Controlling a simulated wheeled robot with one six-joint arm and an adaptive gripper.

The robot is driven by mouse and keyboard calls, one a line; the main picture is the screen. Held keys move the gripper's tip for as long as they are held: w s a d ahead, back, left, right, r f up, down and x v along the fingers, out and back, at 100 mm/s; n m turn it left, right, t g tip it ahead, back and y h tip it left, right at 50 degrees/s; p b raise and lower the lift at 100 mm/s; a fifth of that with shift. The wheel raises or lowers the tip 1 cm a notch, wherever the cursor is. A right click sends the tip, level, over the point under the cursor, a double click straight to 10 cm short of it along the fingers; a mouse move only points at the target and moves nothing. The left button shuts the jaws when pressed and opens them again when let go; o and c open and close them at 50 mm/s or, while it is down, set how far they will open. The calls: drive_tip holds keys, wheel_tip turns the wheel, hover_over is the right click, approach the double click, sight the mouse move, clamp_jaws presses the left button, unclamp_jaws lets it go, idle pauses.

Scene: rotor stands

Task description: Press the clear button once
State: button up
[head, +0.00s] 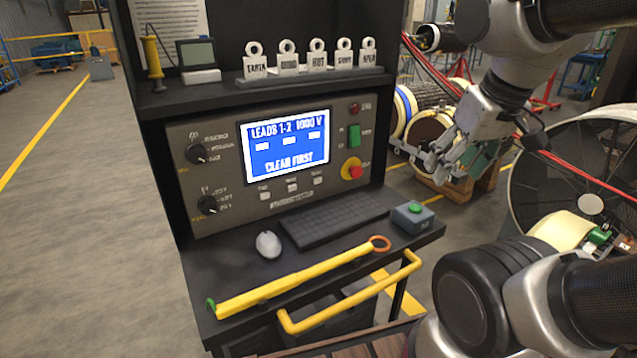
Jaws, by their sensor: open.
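A test console (222,152) stands on a dark cart. Its blue screen (287,146) reads "LEADS 1-2 1000 V" and "CLEAR FIRST". Several small pale buttons sit in a row under the screen, with labels too small to read; one of them is the middle button (292,187). A separate grey box with a green button (414,209) sits on the cart shelf at the right. My gripper (447,172) is open and empty, in the air to the right of the console and apart from it. Which button is the clear button cannot be read.
A red emergency knob (352,168) and a green switch (354,136) are on the console's right. A keyboard (335,219), a white mouse (268,244) and a yellow hooked stick (295,283) lie on the shelf. A yellow rail (355,294) runs along its front. Red cables and rotors are at right.

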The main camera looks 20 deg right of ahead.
drive_tip(key=shift+c, duration=0.5)
clamp_jaws()
idle(0.8)
